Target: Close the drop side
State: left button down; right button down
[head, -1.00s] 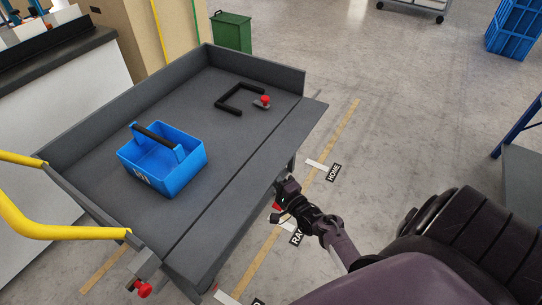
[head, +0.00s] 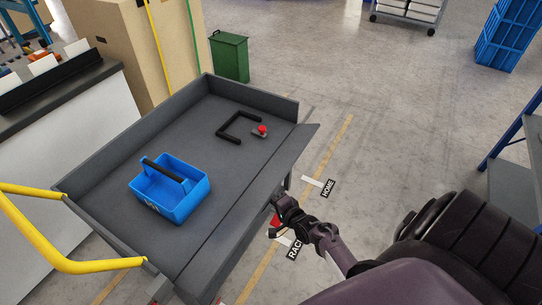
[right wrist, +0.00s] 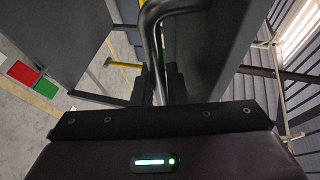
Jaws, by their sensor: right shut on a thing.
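The grey cart (head: 211,98) stands left of centre in the head view. Its drop side (head: 252,196) is the long flap along the near right edge, leaning outward, not upright. My right gripper (head: 281,208) is just outside and below this flap's outer edge. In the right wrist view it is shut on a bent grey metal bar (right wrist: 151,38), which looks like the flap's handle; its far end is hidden. My left gripper is not in view.
A blue tote (head: 186,207) with a black handle and a black U-shaped bar (head: 226,136) are on the deck. A yellow push rail (head: 75,265) is at the cart's left end. A blue rack (head: 517,165) stands right.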

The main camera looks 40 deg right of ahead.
aim_at(260, 188)
jog(key=r+g+p, duration=0.2)
jog(key=p, duration=0.2)
jog(key=w+r+n+g+h+p, duration=0.1)
jog(key=r+g+p, duration=0.1)
jog(key=p, duration=0.2)
jog(key=w+r+g+p, duration=0.1)
jog(key=r+g+p, duration=0.1)
jog(key=p, duration=0.2)
jog(key=shift+a+r+n+p, duration=0.2)
jog(key=shift+a+n+p, duration=0.1)
jog(key=shift+a+n, duration=0.1)
jog(key=shift+w+a+r+g+h+p, duration=0.1)
jog(key=shift+w+r+g+h+p, duration=0.15)
jog(key=shift+g, duration=0.25)
jog(key=shift+w+a+r+g+h+p, duration=0.15)
jog(key=shift+g+h+p, duration=0.15)
jog(key=shift+g, duration=0.2)
jog(key=shift+w+a+r+n+g+h, duration=0.15)
jog(key=shift+w+n+g, duration=0.1)
jog(key=shift+g, duration=0.25)
jog(key=shift+w+a+r+n+g+h, duration=0.1)
jog(key=shift+w+n+g, duration=0.15)
jog(key=shift+g, duration=0.25)
jog(key=shift+w+a, duration=0.15)
jog(key=shift+w, duration=0.1)
jog(key=shift+r, duration=0.1)
jog(key=c, duration=1.7)
grip_release()
jog(key=shift+w, duration=0.1)
